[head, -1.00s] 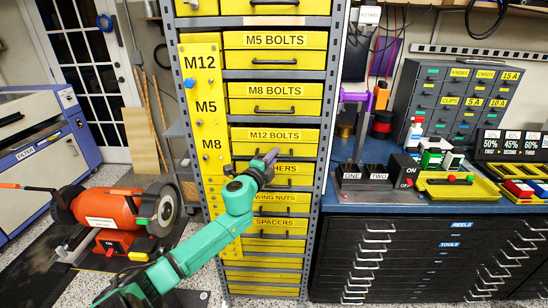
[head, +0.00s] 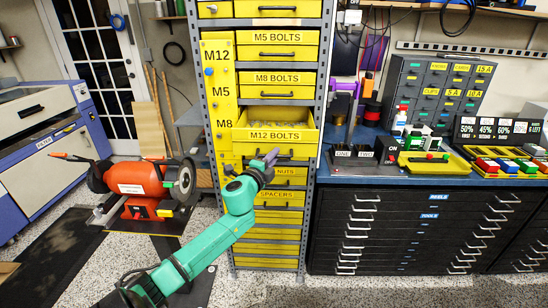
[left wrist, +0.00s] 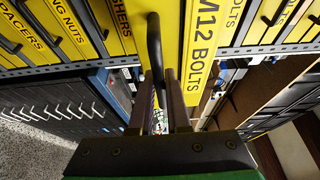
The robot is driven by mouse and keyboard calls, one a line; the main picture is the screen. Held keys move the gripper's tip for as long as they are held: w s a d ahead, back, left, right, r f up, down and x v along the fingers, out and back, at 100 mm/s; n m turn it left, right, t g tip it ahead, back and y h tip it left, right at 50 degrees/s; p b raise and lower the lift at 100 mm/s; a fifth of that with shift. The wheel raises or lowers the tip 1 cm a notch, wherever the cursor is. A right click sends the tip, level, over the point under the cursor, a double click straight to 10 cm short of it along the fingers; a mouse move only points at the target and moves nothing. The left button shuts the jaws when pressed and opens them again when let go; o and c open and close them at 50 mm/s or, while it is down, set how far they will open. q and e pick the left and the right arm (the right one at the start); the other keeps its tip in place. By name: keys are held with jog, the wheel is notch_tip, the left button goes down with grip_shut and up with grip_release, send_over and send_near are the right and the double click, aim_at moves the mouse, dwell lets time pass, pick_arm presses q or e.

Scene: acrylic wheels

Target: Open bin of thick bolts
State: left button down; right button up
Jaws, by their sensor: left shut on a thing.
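The yellow M12 BOLTS bin (head: 302,136) is pulled out of the rack, and grey bolts show inside it. Its label also shows in the left wrist view (left wrist: 201,45). My left gripper (head: 272,156) is at the front of this bin, shut on its dark handle (left wrist: 154,45). In the left wrist view, the gripper fingers (left wrist: 172,100) reach up to the handle. The handle is partly hidden by the gripper in the head view. My right gripper is not in view.
Closed M8 BOLTS (head: 275,78) and M5 BOLTS (head: 276,38) bins sit above, with SPACERS (head: 280,196) below. A yellow panel (head: 220,95) with M12, M5 and M8 stands left. An orange grinder (head: 135,187) stands further left. A blue workbench is right.

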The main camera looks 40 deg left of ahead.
pick_arm(q)
jog(key=shift+w, duration=0.1)
jog(key=c, duration=0.9)
grip_release()
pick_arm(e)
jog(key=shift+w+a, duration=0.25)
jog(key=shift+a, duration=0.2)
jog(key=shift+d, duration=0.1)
pick_arm(q)
jog(key=shift+s+f, duration=0.1)
jog(key=shift+s, duration=0.1)
jog(key=b+v, duration=0.1)
jog(key=v, duration=1.3)
jog(key=shift+s+b, duration=0.1)
jog(key=shift+b, duration=0.3)
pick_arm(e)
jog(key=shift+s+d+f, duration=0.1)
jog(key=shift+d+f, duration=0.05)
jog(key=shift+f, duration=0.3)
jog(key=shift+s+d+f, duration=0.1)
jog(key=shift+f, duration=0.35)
